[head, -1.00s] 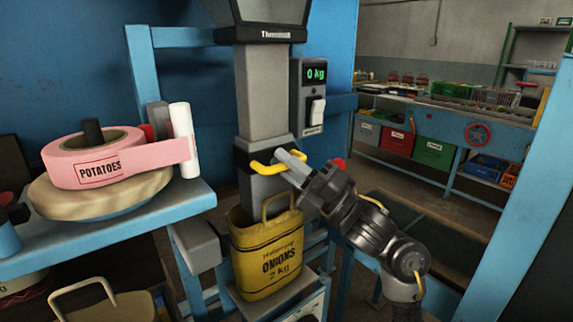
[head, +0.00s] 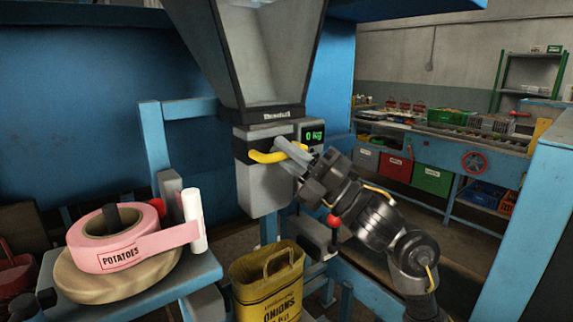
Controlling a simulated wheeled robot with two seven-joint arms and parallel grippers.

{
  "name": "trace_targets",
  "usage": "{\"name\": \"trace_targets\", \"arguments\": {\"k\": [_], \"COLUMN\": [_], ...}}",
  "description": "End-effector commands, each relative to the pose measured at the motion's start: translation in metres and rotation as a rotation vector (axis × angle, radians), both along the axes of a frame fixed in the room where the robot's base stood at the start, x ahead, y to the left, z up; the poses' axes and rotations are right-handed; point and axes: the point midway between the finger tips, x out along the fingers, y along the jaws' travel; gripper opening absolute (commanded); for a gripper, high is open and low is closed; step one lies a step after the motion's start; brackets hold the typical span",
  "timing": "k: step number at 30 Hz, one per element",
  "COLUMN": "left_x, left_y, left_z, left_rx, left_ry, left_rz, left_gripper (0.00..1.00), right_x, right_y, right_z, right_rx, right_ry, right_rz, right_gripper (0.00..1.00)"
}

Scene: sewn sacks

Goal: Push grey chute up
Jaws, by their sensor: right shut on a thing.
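The grey chute (head: 262,188) is a short box shape directly below the clear-sided hopper (head: 262,60). Its lower end is above the open top of the yellow onion sack (head: 268,288), with a gap between. A yellow handle (head: 266,157) sticks out from the chute's front. My right gripper (head: 291,152) comes in from the right and is shut on the right part of this handle; the fingers hide part of it. The sack stands upright with its handle loop up; its lower part is cut off by the picture edge. My left gripper is not in view.
A scale display (head: 314,136) reading 0 kg sits right of the chute. A blue shelf (head: 190,270) at left bears a pink potato tape roll (head: 115,240) and a white roll (head: 194,220). A blue post (head: 535,210) stands at right.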

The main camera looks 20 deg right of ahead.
Motion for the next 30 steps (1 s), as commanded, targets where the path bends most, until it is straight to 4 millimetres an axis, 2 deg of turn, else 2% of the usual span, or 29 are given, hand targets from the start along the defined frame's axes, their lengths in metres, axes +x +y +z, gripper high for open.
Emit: {"name": "trace_targets", "arguments": {"k": [3, 14, 15, 16, 30], "left_x": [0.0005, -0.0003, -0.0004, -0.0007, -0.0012], "left_y": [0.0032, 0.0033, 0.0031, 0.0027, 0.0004], "left_z": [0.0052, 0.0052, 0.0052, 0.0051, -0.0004], "left_rx": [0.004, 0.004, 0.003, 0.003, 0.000], "left_ry": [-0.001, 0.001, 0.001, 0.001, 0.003], "left_rz": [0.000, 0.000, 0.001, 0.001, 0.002], "left_gripper": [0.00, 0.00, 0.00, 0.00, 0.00], "right_x": [0.0003, 0.0000, -0.0001, -0.0001, -0.0007], "right_y": [-0.0009, -0.0022, -0.0023, -0.0023, -0.0031], "right_z": [0.0089, 0.0124, 0.0127, 0.0129, 0.0030], "right_rx": [0.003, 0.008, 0.008, 0.008, 0.001], "right_ry": [-0.001, -0.006, -0.006, -0.006, -0.001], "right_rz": [-0.002, -0.004, -0.004, -0.004, 0.003], "right_gripper": [0.00, 0.00, 0.18, 0.22, 0.23]}}
